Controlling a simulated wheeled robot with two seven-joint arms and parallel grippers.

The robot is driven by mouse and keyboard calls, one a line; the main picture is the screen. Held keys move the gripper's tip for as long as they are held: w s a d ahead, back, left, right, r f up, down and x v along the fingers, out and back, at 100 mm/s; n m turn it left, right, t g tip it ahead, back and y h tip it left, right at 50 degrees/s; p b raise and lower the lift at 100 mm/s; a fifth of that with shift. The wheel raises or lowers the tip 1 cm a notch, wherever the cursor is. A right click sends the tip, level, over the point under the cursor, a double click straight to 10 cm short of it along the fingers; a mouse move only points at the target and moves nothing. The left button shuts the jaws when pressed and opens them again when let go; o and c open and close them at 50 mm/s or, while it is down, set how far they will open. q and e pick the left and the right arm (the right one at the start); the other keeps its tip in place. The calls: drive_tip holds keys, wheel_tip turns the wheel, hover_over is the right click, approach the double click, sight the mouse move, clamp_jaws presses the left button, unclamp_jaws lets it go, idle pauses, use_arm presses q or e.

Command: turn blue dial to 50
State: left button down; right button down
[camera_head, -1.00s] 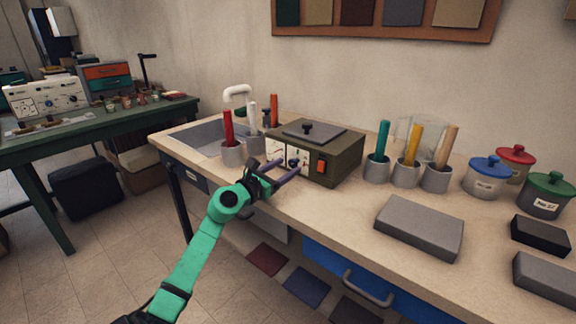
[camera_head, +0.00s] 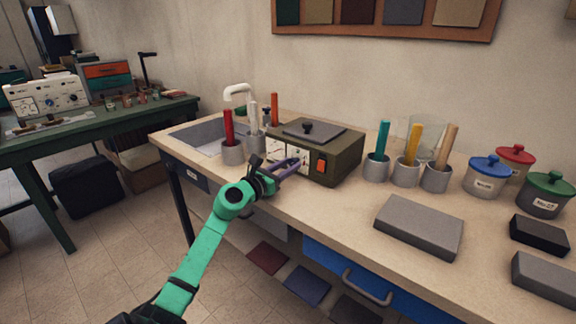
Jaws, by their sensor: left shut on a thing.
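An olive-green box (camera_head: 343,164) with a white front panel (camera_head: 276,146) stands on the workbench. My left gripper (camera_head: 297,166) reaches the front of this box, its purple fingers pointing at the panel. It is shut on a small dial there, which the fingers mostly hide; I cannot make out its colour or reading. An orange switch (camera_head: 321,164) is just right of the fingertips. My right gripper is not in view.
Grey cups holding coloured rods stand left and right of the box, including one with a red rod (camera_head: 232,155). A grey block (camera_head: 419,226) and lidded jars (camera_head: 488,178) are to the right. The bench (camera_head: 345,205) is clear before the box.

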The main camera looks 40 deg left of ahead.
use_arm(q)
drive_tip(key=n+p, duration=0.3)
drive_tip(key=n, duration=0.2)
drive_tip(key=shift+r, duration=0.2)
drive_tip(key=n+p, duration=0.3)
drive_tip(key=n, duration=0.2)
drive_tip(key=shift+f, duration=0.15)
drive_tip(key=shift+n, duration=0.3)
drive_tip(key=c, duration=0.5)
unclamp_jaws()
drive_tip(key=s+b, duration=0.1)
drive_tip(key=s, duration=1.3)
drive_tip(key=shift+s+d, duration=0.15)
drive_tip(key=shift+s, duration=0.15)
